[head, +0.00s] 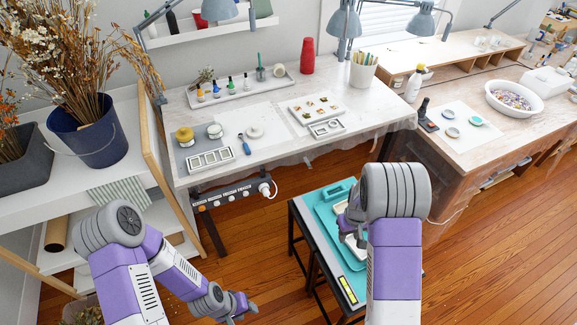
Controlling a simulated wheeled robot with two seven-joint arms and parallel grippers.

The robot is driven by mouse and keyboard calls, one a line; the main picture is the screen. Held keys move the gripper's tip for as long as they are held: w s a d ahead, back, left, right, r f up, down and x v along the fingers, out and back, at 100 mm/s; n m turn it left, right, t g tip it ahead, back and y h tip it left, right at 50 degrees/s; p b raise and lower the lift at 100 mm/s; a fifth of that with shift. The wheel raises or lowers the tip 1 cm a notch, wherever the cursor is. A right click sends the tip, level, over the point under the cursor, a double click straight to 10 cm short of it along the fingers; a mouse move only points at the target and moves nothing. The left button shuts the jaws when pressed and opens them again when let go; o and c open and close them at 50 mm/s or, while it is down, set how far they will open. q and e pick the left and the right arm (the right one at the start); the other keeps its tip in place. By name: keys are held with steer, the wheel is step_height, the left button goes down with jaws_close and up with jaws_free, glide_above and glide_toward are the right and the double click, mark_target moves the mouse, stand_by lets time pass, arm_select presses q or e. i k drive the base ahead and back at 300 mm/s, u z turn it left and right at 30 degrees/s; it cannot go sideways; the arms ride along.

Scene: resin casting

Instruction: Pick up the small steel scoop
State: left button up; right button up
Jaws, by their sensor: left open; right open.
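I cannot make out a small steel scoop for certain. My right gripper (350,232) is over the teal tray (329,232) on a low dark-framed stand, partly hidden by my own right arm. A small pale item shows by its fingers, too small and covered to identify. My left gripper (243,309) is open and empty, low over the wooden floor at the bottom of the view.
The white worktable (280,150) holds bottles, moulds, a red cup stack (307,55) and a pencil cup (363,70). A shelf with a dried-flower bucket (88,130) stands left. A wooden desk with a white bowl (514,98) stands right. Floor between is clear.

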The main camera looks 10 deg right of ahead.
mark_target(247, 149)
steer(key=u, duration=0.85)
steer(key=i, duration=1.85)
steer(key=z, duration=0.45)
